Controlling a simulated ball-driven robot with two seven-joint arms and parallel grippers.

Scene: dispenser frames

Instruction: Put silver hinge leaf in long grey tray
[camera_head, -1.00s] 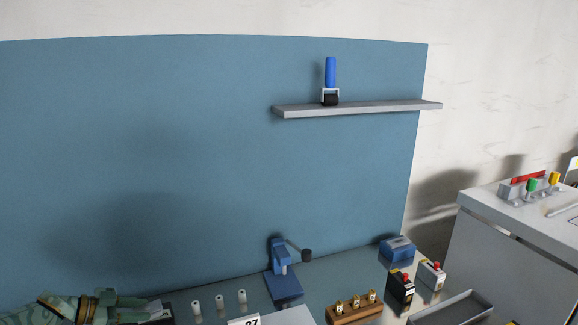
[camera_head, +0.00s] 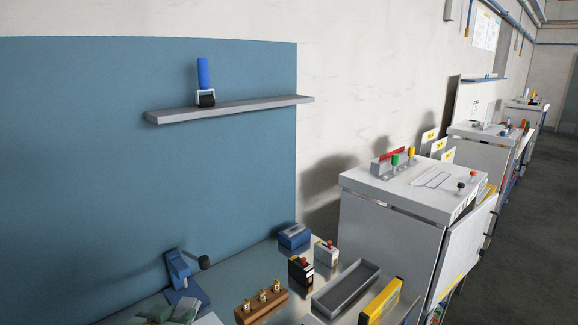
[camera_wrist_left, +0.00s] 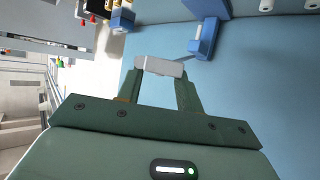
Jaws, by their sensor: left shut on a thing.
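My left gripper (camera_head: 174,313) is at the bottom edge of the head view, partly cut off, in front of the blue press. In the left wrist view my left gripper (camera_wrist_left: 160,78) is shut on the silver hinge leaf (camera_wrist_left: 160,66), a pale, flat piece lying across both fingertips. I cannot make out the leaf in the head view. The long grey tray (camera_head: 345,289) lies on the bench at the lower middle of the head view, to the right of the gripper. It looks empty. My right gripper is not in view.
The blue press (camera_head: 180,277) stands by the back panel. A wooden block with brass pieces (camera_head: 262,307) lies between gripper and tray. Two button boxes (camera_head: 301,270) and a blue box (camera_head: 294,236) stand behind the tray. A yellow item (camera_head: 381,302) is at its right.

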